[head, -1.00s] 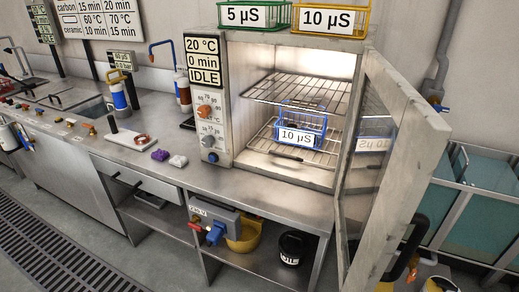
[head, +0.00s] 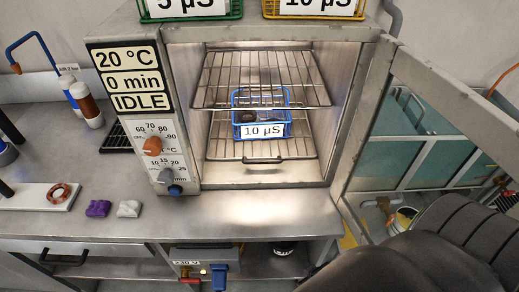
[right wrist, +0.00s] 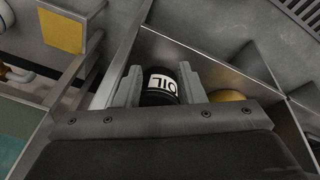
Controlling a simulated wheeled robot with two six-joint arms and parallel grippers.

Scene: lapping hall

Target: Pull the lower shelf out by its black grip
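The lower shelf (head: 225,148) is a wire rack inside the open oven (head: 190,110). Its black grip (head: 262,159) lies at the middle of the shelf's front edge, and nothing touches it. A blue wire basket (head: 262,115) labelled 10 µS stands on this shelf. My right gripper (right wrist: 160,82) shows in the right wrist view with its two fingers apart. It is away from the shelf and faces a black OIL can (right wrist: 162,85) below. In the head view my right arm fills the lower right, and its fingers do not show. My left gripper is not in view.
The oven's glass door (head: 440,85) stands open to the right. The upper shelf (head: 225,80) is empty. A green basket (head: 190,12) and a yellow one (head: 315,14) stand on top. The steel bench (head: 250,220) is clear before the oven; purple and white lumps lie left.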

